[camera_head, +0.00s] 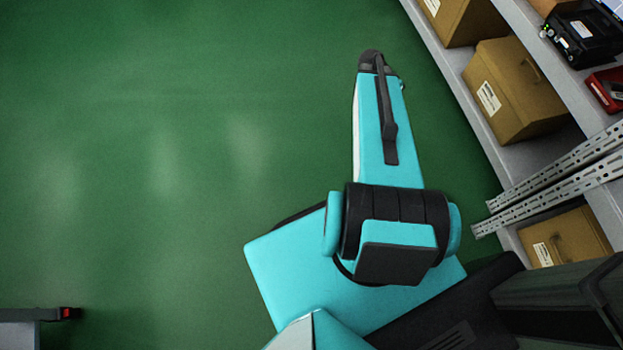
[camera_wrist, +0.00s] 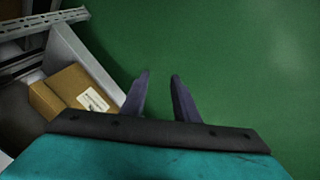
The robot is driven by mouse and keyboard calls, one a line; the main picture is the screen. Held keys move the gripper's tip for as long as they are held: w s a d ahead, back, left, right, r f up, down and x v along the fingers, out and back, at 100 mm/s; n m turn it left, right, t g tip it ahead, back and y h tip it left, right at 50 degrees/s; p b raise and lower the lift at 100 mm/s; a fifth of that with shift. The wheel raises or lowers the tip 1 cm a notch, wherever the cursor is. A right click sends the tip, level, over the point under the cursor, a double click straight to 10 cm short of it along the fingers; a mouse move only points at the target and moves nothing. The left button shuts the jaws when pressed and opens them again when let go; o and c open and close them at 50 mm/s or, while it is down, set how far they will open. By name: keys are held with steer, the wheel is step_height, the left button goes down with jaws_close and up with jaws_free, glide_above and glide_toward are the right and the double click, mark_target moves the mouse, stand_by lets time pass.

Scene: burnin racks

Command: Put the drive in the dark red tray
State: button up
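A red tray (camera_head: 592,84) stands on the shelf at the right edge of the head view, partly cut off by the frame. A small dark and grey item (camera_head: 618,91) shows inside it, and I cannot tell whether it is a drive. No other thing is clearly a drive. My gripper (camera_wrist: 160,76) shows in the wrist view with its two dark fingers apart and nothing between them. It is over green floor, away from the tray. The fingers are not visible in the head view.
A black device (camera_head: 582,40) with green lights sits beside the tray. Brown boxes (camera_head: 515,90) stand on the lower shelf, and one box (camera_wrist: 75,92) shows in the wrist view. Perforated metal uprights (camera_head: 550,180) cross the rack front. Green floor (camera_head: 180,150) is clear at left.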

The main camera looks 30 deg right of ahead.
steer(key=s+a+f+n+g+y, duration=0.1)
steer(key=a+f+n+y, duration=0.3)
steer(key=a, duration=0.7)
steer(key=s+a+f+n+h, duration=0.1)
steer(key=s+a+f+n, duration=0.1)
steer(key=a+f, duration=0.65)
steer(key=s+a+f+n+g+y, duration=0.1)
steer(key=s+a+n, duration=0.1)
steer(key=s+a, duration=0.3)
steer(key=s+a+f+n+g, duration=0.1)
steer(key=s+a, duration=0.4)
steer(key=a, duration=0.7)
steer(key=shift+a+f+n+y, duration=0.35)
steer(key=shift+f+n, duration=0.25)
steer(key=shift+n, duration=0.4)
steer(key=shift+s, duration=0.1)
step_height(320, 180, up, 15)
steer(key=s+p, duration=0.1)
steer(key=p, duration=1.3)
steer(key=shift+s+a+g, duration=0.15)
steer(key=shift+s+g, duration=0.1)
steer(key=shift+g, duration=0.15)
steer(key=shift+f, duration=0.1)
